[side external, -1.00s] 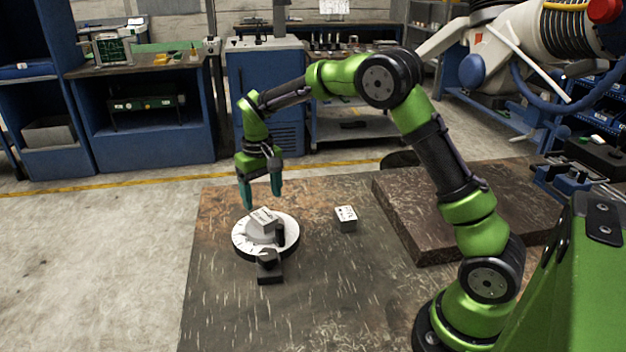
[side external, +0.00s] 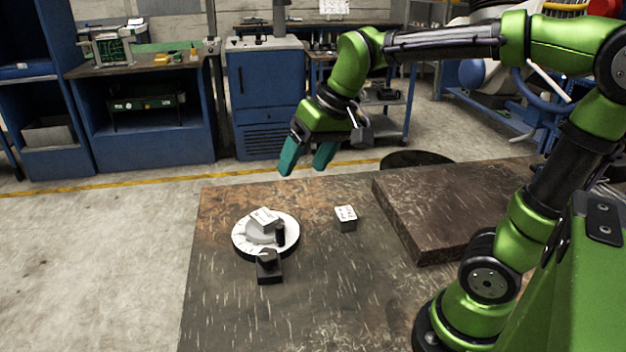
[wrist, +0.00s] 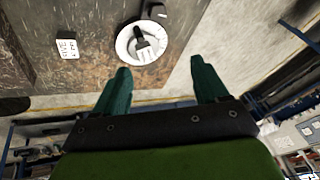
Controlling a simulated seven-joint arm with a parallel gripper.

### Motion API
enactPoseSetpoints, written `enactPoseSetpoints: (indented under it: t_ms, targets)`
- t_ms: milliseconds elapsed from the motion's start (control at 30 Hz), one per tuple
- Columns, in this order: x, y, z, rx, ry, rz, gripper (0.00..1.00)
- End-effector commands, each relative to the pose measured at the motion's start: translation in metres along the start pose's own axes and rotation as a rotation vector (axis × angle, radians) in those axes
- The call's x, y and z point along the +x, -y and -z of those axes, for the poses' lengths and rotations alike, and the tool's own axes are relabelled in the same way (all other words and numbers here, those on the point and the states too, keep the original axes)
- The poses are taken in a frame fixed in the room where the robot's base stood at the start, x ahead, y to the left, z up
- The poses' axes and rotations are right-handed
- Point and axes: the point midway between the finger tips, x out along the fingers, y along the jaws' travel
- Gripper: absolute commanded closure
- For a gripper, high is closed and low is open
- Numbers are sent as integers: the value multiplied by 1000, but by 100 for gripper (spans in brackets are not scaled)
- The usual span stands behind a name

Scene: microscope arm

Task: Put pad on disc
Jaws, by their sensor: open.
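A round white disc (side external: 241,238) lies near the far left part of the table and also shows in the wrist view (wrist: 122,42). I cannot tell which block is the pad. My gripper (side external: 304,168) is open and empty, raised well above the table; its teal fingers show in the wrist view (wrist: 161,68).
A small black block with a knob (side external: 269,269) stands at the disc's near edge. A thick raised slab (side external: 450,210) takes up the table's right side. The table's front middle (side external: 340,290) is clear. Blue cabinets (side external: 265,100) stand beyond the table.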

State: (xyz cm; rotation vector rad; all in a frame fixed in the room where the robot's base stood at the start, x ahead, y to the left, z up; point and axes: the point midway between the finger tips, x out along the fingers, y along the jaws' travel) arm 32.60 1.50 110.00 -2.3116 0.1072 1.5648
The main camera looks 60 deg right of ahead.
Motion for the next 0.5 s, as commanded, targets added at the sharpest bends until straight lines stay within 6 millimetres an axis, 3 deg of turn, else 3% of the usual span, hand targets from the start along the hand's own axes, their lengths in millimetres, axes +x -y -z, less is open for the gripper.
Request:
enactPoseSetpoints:
  t_ms: [33,200,333,500]
  targets:
    - [-8,-1,-20,4,-43,25,27]
    - [-13,-7,-69,25,-144,84,27]
    - [-11,-10,-88,36,-187,108,27]
    - [-9,-12,-95,42,-202,116,27]
